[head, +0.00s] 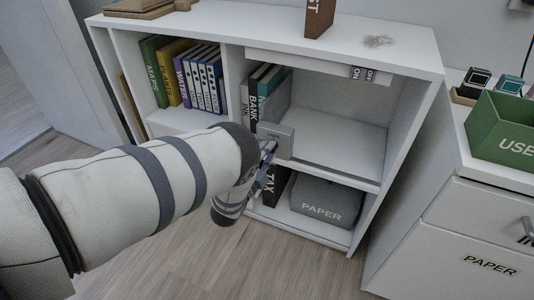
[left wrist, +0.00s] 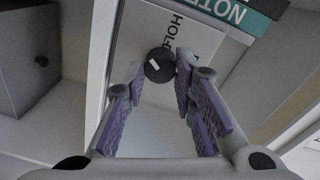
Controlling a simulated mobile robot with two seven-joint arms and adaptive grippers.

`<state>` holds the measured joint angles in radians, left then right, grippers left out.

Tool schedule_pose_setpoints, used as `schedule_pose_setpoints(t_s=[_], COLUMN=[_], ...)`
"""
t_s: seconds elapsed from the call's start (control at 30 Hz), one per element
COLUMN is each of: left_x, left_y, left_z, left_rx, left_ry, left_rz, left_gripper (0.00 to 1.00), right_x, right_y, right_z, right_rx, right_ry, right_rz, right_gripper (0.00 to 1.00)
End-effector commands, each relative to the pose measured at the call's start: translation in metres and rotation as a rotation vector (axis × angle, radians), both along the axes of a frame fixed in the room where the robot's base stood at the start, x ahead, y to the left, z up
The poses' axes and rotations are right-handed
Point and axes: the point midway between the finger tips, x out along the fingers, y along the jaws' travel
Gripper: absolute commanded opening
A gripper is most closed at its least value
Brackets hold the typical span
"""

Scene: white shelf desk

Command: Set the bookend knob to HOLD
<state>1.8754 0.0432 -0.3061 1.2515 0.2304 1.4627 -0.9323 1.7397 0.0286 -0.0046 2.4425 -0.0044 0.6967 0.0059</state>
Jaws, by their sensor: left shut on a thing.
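The bookend (head: 281,147) is a light grey plate beside the books on the middle shelf of the white desk. It also shows in the left wrist view (left wrist: 190,45), with the word HOLD printed next to the knob. The knob (left wrist: 155,73) is dark and round, with a short white mark that lies slanted across it. My left gripper (head: 266,163) is in front of the bookend, its purple-padded fingers shut on the knob from both sides. In the head view the gripper and arm hide the knob. My right gripper is not in view.
Books (head: 202,78) stand in the upper left compartment, and a few more (head: 263,86) stand behind the bookend. An ON/OFF switch (head: 363,74) is under the top. The shelf (head: 335,140) right of the bookend is clear.

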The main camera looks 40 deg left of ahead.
Motion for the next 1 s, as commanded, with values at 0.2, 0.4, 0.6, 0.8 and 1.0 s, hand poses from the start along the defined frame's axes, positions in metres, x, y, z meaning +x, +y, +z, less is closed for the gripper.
schedule_pose_setpoints(t_s=[0.2,0.4,0.6,0.8,1.0], left_x=[0.001,0.002,0.002,0.002,0.002], left_y=[-0.001,-0.002,-0.002,-0.002,-0.003], left_z=[0.001,0.001,0.0,-0.001,0.0], left_rx=[0.2,0.383,0.562,0.711,0.823], left_ry=[0.044,0.087,0.13,0.167,0.193], left_rz=[-0.003,-0.003,-0.002,-0.003,-0.003], left_gripper=[0.0,0.0,0.0,0.0,0.0], right_x=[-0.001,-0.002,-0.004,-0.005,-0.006], right_y=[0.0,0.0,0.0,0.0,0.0], right_z=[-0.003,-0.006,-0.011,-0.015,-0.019], right_rx=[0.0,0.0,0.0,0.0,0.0], right_ry=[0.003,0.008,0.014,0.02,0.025], right_rz=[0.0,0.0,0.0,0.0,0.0], right_gripper=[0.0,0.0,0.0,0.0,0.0])
